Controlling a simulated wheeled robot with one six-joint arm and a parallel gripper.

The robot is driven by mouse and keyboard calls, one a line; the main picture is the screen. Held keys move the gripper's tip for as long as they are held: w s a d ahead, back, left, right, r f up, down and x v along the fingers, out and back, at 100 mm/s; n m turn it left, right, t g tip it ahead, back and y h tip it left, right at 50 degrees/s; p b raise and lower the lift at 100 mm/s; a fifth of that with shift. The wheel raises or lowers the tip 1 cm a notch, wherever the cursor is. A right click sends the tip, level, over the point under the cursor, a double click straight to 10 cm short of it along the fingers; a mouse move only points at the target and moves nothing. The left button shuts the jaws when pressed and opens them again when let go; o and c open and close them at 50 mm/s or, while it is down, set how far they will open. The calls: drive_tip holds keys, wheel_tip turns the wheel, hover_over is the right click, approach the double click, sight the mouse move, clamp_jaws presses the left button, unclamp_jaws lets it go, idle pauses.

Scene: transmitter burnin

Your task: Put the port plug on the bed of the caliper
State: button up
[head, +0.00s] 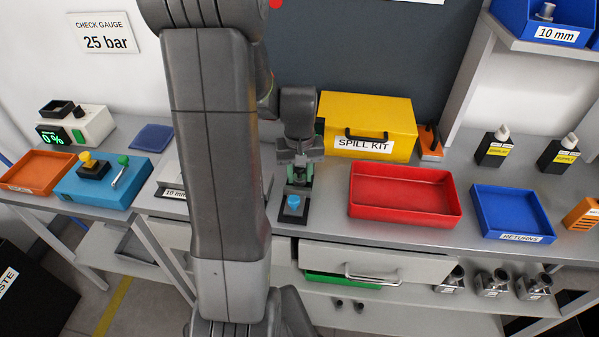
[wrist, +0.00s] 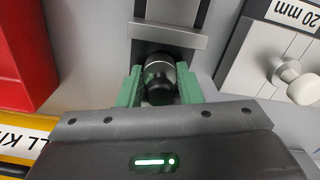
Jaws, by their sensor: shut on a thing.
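The port plug (wrist: 160,78), a dark round piece with a silvery band, sits between the green fingers of my gripper (wrist: 159,88) in the wrist view. My gripper is shut on it. In the head view my gripper (head: 299,174) points down just behind a black device with a blue knob, which looks like the caliper (head: 291,216). In the wrist view the caliper's grey metal crosspiece (wrist: 168,35) and dark base lie right by the plug. The plug appears over the dark base; I cannot tell whether it touches it.
A red tray (head: 405,216), a blue returns tray (head: 512,238) and a yellow spill kit (head: 366,113) stand to the right. A plate marked 20 mm (wrist: 262,58) with a pale knob lies beside the caliper in the wrist view.

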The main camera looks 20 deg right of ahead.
drive_tip(key=shift+f, duration=0.1)
drive_tip(key=o, duration=1)
wheel_tip(320, 180, up, 12)
drive_tip(key=shift+r, duration=0.1)
